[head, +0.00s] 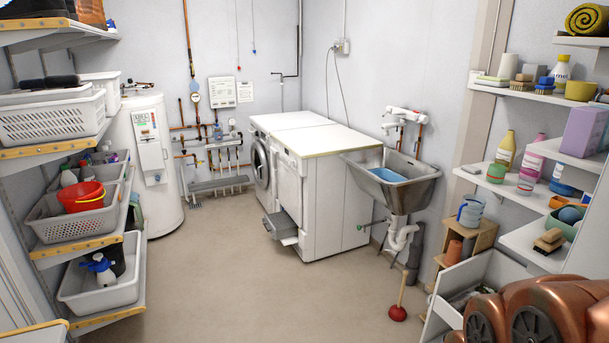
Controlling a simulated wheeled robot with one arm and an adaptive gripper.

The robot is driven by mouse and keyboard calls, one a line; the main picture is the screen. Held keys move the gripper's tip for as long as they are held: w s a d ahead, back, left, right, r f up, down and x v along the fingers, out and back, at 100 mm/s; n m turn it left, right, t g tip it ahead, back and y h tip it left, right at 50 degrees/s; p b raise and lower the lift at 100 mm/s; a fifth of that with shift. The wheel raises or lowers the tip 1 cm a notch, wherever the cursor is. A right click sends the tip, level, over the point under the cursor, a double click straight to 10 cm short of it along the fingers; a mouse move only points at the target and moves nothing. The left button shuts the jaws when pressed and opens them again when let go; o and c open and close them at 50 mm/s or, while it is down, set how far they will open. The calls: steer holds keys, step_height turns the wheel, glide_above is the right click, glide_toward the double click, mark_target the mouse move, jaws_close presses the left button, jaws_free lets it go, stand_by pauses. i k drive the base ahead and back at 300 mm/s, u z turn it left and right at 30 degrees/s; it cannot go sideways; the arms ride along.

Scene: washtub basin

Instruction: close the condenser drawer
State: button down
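The condenser drawer (283,229) is a grey box low on the front of the nearer white machine (335,195). It stands pulled out to the left, above the floor. The machine stands against the back right wall, next to a washing machine (262,165) with a round door. My gripper is not in view. A copper-coloured part with dark discs fills the bottom right corner, with no fingers showing.
The floor (240,290) before the machines is clear. A sink (393,180) is right of them, with a red plunger (398,312) on the floor nearby. Loaded shelves line both sides. An open white bin (450,310) is at lower right.

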mark_target(280, 225)
steer(key=i, duration=1.85)
steer(key=u, duration=0.6)
steer(key=i, duration=1.75)
steer(key=u, duration=1.05)
steer(key=i, duration=1.2)
steer(key=u, duration=0.35)
